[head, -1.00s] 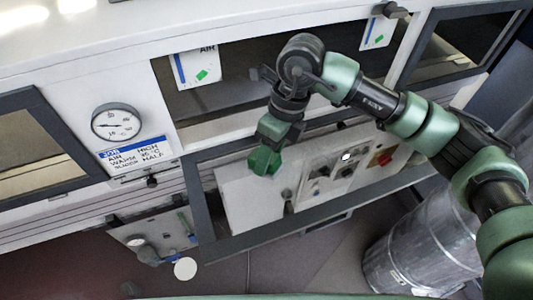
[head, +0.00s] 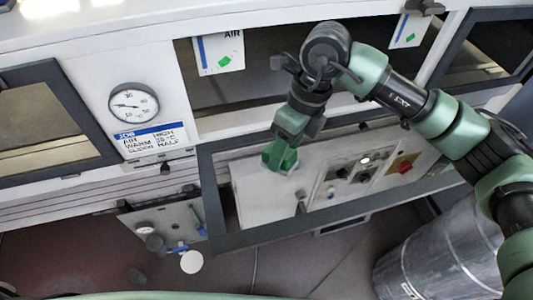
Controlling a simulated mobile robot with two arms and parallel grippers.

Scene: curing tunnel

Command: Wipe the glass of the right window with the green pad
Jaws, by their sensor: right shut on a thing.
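My right gripper (head: 287,140) comes in from the right on its green and black arm, pointing down. It is shut on the green pad (head: 280,158), a small green block at its tip. The pad shows in front of the light control panel's upper edge; I cannot tell whether it touches anything. The right window (head: 478,48), dark-framed, is at the upper right, partly cut off by the picture edge. The pad is well to the left of and below it. My left gripper is out of view.
A left window (head: 45,130) is at the left edge, beside a round gauge (head: 133,102) and a job card (head: 152,140). A dark middle opening (head: 270,85) has hanging tags (head: 218,50). The control panel (head: 262,195) juts out below. A metal drum (head: 440,250) stands lower right.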

